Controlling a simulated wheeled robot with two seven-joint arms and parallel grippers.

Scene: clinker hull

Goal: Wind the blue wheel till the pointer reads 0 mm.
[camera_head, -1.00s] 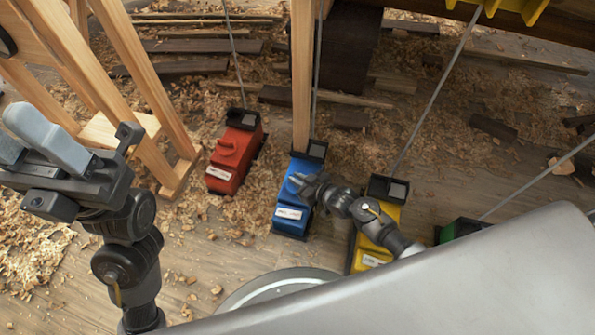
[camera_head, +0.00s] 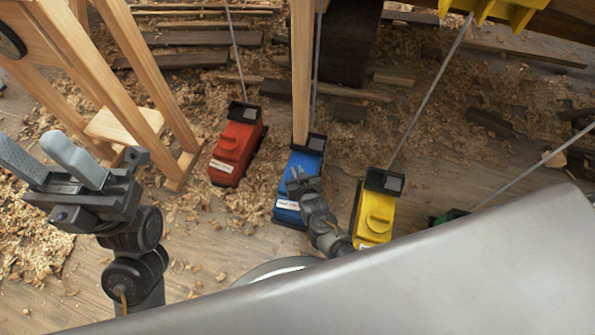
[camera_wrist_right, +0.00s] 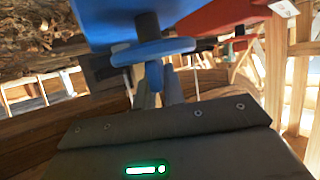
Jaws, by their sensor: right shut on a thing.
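The blue winch box (camera_head: 308,160) stands on the floor near the middle of the head view, with a white label on its near end. My right gripper (camera_head: 296,178) reaches over it from below right and covers part of it. In the right wrist view the blue wheel (camera_wrist_right: 155,50) sits on a dark shaft under the blue body, with a small blue knob (camera_wrist_right: 154,76) sticking out. The right fingers (camera_wrist_right: 156,92) are shut on this knob. No pointer or scale can be read. My left gripper (camera_head: 28,142) is open and empty at the left.
A red box (camera_head: 237,150) stands left of the blue one, a yellow box (camera_head: 378,212) to its right, and a green box (camera_head: 450,215) is mostly hidden. Rods rise from the boxes. A wooden frame (camera_head: 150,85) stands at left. Shavings and planks cover the floor.

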